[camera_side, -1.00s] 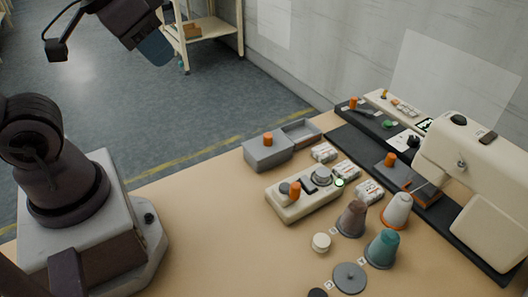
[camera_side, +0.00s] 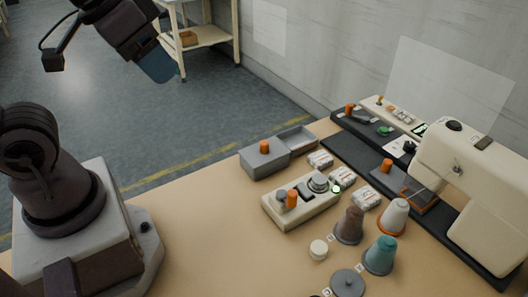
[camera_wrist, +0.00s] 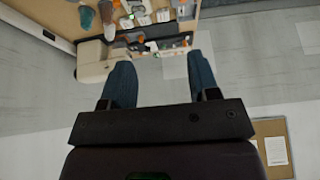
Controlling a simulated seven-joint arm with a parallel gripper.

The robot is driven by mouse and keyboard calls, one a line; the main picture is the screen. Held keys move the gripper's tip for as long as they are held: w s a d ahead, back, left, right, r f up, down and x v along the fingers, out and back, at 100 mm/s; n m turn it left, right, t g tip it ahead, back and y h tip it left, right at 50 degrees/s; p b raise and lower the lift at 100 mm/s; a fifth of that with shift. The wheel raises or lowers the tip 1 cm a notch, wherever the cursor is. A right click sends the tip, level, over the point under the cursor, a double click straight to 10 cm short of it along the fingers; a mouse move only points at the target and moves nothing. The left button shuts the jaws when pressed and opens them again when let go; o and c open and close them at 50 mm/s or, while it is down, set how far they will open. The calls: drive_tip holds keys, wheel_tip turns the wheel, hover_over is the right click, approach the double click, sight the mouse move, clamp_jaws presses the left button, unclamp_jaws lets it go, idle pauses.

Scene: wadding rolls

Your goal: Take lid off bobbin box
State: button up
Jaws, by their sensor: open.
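A grey box (camera_side: 262,163) with an orange knob (camera_side: 264,146) on its closed top stands at the back left of the table in the side view; I take it for the bobbin box with its lid on. An open grey tray section (camera_side: 296,138) adjoins it on the right. My gripper (camera_side: 157,66) is high at the upper left, well away from the box and touching nothing. In the wrist view its two blue fingers (camera_wrist: 163,75) are apart with nothing between them. The box cannot be made out clearly in the wrist view.
A cream control box (camera_side: 300,203) with knobs stands right of the grey box. Thread cones (camera_side: 380,255), a grey disc (camera_side: 347,283) and a sewing machine (camera_side: 480,190) are farther right. The table's left part (camera_side: 200,235) is clear.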

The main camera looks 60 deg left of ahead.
drive_tip(key=w+f+g, duration=0.2)
drive_tip(key=w+f, duration=0.1)
drive_tip(key=w, duration=0.1)
drive_tip(key=n+g, duration=0.3)
drive_tip(key=n, duration=1.5)
hover_over(264, 142)
wheel_tip(264, 142, down, 15)
drive_tip(key=f, duration=0.6)
drive_tip(key=shift+w+a+f, duration=0.1)
drive_tip(key=shift+w+f, duration=0.3)
drive_tip(key=f, duration=0.4)
drive_tip(key=shift+s+f, duration=0.1)
drive_tip(key=shift+s, duration=0.3)
drive_tip(key=shift+f, duration=0.5)
clamp_jaws()
